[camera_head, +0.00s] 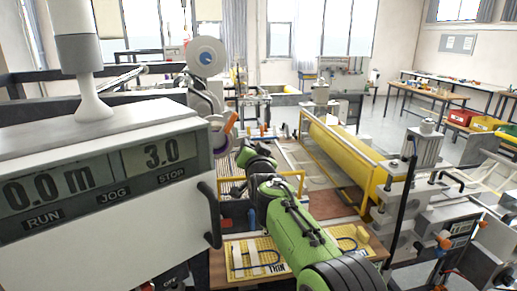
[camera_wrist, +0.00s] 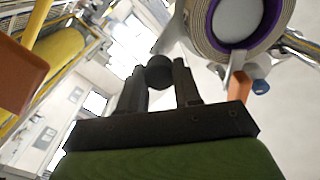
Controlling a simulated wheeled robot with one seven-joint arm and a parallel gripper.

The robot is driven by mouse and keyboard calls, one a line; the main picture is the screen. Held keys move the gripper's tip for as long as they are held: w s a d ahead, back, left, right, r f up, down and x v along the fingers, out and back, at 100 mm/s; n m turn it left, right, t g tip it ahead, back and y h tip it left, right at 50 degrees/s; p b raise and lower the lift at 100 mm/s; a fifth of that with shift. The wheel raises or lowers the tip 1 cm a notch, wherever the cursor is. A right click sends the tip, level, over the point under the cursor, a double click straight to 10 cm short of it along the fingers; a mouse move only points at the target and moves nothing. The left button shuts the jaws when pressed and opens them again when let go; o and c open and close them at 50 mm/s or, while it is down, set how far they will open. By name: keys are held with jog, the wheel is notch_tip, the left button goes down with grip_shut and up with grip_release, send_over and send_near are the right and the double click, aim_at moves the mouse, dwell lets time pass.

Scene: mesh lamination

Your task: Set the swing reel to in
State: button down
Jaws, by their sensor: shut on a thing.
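My gripper (camera_wrist: 160,82) has its two dark fingers closed on a dark round knob (camera_wrist: 159,68) in the wrist view. A pale reel with a purple ring (camera_wrist: 211,25) is close by at the upper right of that view. It appears to belong to the swing reel. In the head view, pale round reels (camera_head: 207,57) stand on a machine left of centre. My green arm reaches toward them from the lower right, and its own links mostly hide the gripper there. I cannot tell the reel's in or out setting.
An orange handle (camera_head: 230,122) stands beside the reels. A large yellow roller (camera_head: 342,158) lies to the right behind a yellow rail. A panel reading 0.0 m and 3.0 (camera_head: 95,180) fills the left foreground. Yellow boards (camera_head: 258,252) lie below my arm. Open floor is at the far right.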

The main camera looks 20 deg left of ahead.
jog(key=s+a+f+m+b, duration=0.2)
jog(key=a+f+m+b, duration=0.1)
jog(key=a+f, duration=0.1)
jog(key=shift+a+f, duration=0.25)
dwell(0.6)
jog(key=c, duration=0.8)
grip_release()
jog(key=shift+s+a, duration=0.1)
jog(key=shift+r, duration=0.15)
